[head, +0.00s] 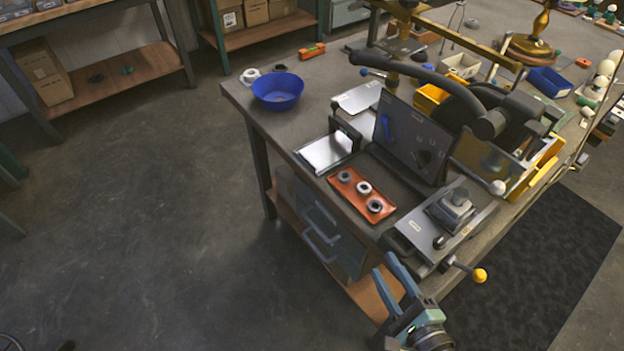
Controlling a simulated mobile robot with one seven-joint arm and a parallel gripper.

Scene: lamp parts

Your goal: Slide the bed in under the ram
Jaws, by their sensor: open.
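A flat metal plate carrying a grey block (452,210) sits at the front right corner of the bench; it looks like the bed (412,228). It stands out to the front of a dark machine (500,115) with a thick curved arm. The ram itself cannot be made out for certain among the dark parts. A rod with a yellow knob (480,275) sticks out at the plate's front right. My gripper (391,287) is at the bottom, in front of the bench and below the plate. Its teal fingers are apart and hold nothing visible.
An upright dark panel (412,138) stands left of the machine. An orange tray (345,190) with three rings lies left of the plate. A blue bowl (278,90) is at the bench's left. Drawer handles (322,235) jut from the bench front. The floor at left is clear.

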